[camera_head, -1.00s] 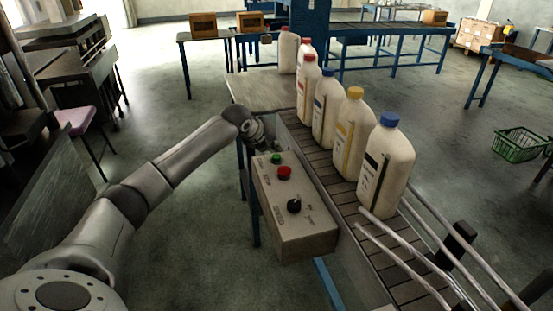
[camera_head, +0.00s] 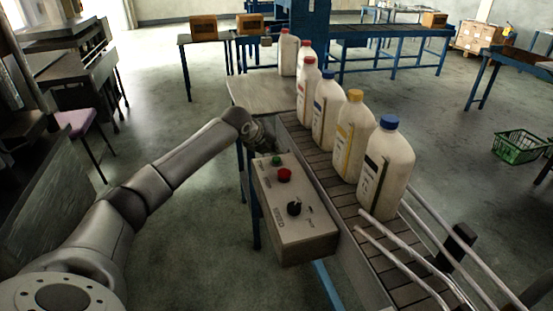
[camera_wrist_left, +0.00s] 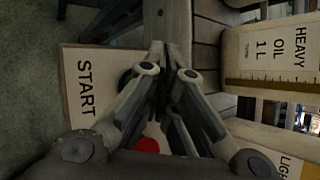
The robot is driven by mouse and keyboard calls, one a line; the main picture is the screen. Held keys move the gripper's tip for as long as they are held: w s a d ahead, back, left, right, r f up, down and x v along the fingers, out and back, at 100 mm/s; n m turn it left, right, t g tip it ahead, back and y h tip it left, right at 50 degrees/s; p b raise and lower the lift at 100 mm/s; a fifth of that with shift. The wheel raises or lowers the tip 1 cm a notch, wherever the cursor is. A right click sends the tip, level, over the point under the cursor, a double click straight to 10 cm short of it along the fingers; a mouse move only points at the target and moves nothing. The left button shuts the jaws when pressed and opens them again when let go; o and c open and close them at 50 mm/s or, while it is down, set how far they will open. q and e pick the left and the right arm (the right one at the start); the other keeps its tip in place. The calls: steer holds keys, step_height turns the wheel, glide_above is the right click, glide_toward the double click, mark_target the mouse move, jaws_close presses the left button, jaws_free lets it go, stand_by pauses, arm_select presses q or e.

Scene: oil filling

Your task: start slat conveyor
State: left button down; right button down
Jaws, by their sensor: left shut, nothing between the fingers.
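The slat conveyor (camera_head: 405,240) runs from the front right toward the back, with several white bottles standing on it in a row. A beige control box (camera_head: 310,235) is beside its left side. On its top are a green button (camera_head: 277,161), a red button (camera_head: 284,175) and a black knob (camera_head: 294,208). My left gripper (camera_head: 268,148) is just above the far end of the box, close to the green button. In the left wrist view its fingers (camera_wrist_left: 165,72) are shut and empty over the box, beside the START label (camera_wrist_left: 86,88). The right gripper is not in view.
A bottle with a blue cap (camera_head: 384,165) is nearest on the conveyor. Metal guide rails (camera_head: 420,262) line its front end. A flat table (camera_head: 262,92) adjoins the far end. A green basket (camera_head: 519,145) is on the floor at right.

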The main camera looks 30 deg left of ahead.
arm_select(q)
steer(key=shift+f+b, duration=0.45)
